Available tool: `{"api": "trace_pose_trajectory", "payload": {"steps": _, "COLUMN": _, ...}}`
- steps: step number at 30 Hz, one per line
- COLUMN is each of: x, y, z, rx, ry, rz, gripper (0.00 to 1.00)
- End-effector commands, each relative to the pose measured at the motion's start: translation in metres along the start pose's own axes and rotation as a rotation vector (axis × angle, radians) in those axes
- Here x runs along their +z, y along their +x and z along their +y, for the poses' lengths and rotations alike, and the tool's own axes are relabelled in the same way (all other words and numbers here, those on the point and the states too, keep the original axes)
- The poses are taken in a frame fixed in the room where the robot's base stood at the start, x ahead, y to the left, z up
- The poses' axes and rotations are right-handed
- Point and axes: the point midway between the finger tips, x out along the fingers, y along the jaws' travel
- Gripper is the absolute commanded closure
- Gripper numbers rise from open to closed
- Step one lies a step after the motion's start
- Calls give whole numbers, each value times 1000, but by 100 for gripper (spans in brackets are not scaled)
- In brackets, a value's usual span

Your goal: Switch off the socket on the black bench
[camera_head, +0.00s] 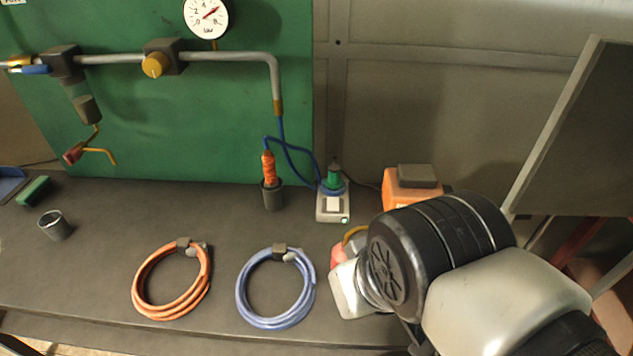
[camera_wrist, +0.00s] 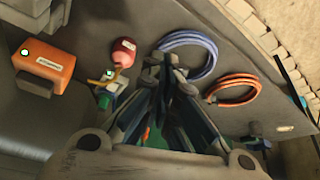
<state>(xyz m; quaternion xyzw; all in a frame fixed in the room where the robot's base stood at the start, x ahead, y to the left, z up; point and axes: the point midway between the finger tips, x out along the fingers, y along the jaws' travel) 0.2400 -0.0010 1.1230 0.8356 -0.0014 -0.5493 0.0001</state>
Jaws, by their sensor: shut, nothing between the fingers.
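The socket (camera_head: 333,209) is a small white box on the black bench (camera_head: 110,215), near the foot of the green panel. It has a pale switch plate and a small lit lamp at its front right corner. A green plug (camera_head: 334,176) with a blue ring stands in its back part. In the wrist view the socket (camera_wrist: 104,98) is partly visible, left of the fingers, its lamp lit. My gripper (camera_wrist: 166,66) is shut and empty, apart from the socket. In the head view my arm hides the fingers.
An orange box (camera_head: 410,186) stands right of the socket, and an orange-handled tool in a dark cup (camera_head: 272,195) stands left. A red bottle (camera_wrist: 122,52) is near the fingers. Blue (camera_head: 277,318) and orange (camera_head: 170,310) hose coils lie in front. Pipework crosses the panel.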

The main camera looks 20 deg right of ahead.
Motion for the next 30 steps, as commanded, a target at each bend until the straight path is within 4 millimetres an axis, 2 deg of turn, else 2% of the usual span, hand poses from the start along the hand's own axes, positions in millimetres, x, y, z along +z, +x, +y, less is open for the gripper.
{"api": "trace_pose_trajectory", "payload": {"steps": 5, "x": -1, "y": 0, "z": 0, "rx": 0, "ry": -3, "rz": -1, "gripper": 100}}
{"api": "trace_pose_trajectory", "payload": {"steps": 8, "x": -11, "y": -4, "z": 1, "rx": 2, "ry": -29, "rz": -10, "gripper": 100}}
{"api": "trace_pose_trajectory", "payload": {"steps": 11, "x": -38, "y": -10, "z": 4, "rx": 6, "ry": -102, "rz": -32, "gripper": 100}}
{"api": "trace_pose_trajectory", "payload": {"steps": 14, "x": -80, "y": -14, "z": 11, "rx": 9, "ry": -221, "rz": -65, "gripper": 100}}
{"api": "trace_pose_trajectory", "payload": {"steps": 17, "x": -128, "y": -10, "z": 20, "rx": 6, "ry": -366, "rz": -103, "gripper": 100}}
{"api": "trace_pose_trajectory", "payload": {"steps": 20, "x": -175, "y": 4, "z": 31, "rx": -4, "ry": -512, "rz": -141, "gripper": 100}}
{"api": "trace_pose_trajectory", "payload": {"steps": 24, "x": -232, "y": 38, "z": 51, "rx": -30, "ry": -715, "rz": -193, "gripper": 100}}
{"api": "trace_pose_trajectory", "payload": {"steps": 27, "x": -264, "y": 70, "z": 66, "rx": -56, "ry": -855, "rz": -227, "gripper": 100}}
{"api": "trace_pose_trajectory", "payload": {"steps": 30, "x": -286, "y": 102, "z": 79, "rx": -83, "ry": -977, "rz": -253, "gripper": 100}}
